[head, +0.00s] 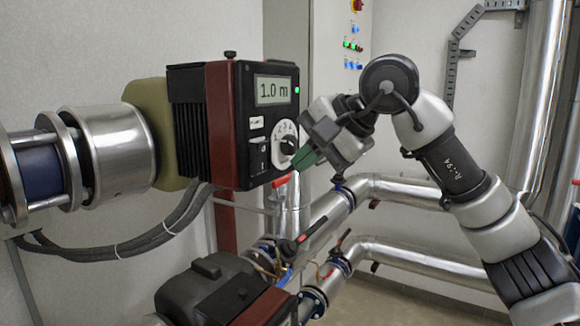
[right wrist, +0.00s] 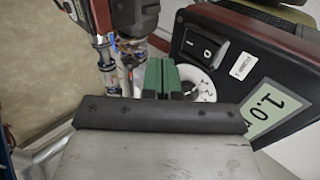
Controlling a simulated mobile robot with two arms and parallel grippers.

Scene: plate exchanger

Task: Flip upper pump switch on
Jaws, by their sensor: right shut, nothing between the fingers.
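The upper pump (head: 222,120) has a dark red and black housing, a display reading "1.0 m" and a lit green light. Its black rocker switch (head: 259,157) sits low on the front, left of a white dial (head: 287,138). The switch also shows in the right wrist view (right wrist: 203,45) with its I and O marks; I cannot tell which side is pressed. My right gripper (head: 298,160) has green fingers, shut and empty, in front of the panel by the dial's lower right. The fingertips (right wrist: 160,70) hide part of the dial in the wrist view. Contact cannot be told.
A lower pump (head: 225,292) stands below, at the bottom of the head view. Black cables (head: 120,245) hang under the upper pump. A control cabinet (head: 330,60) stands behind.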

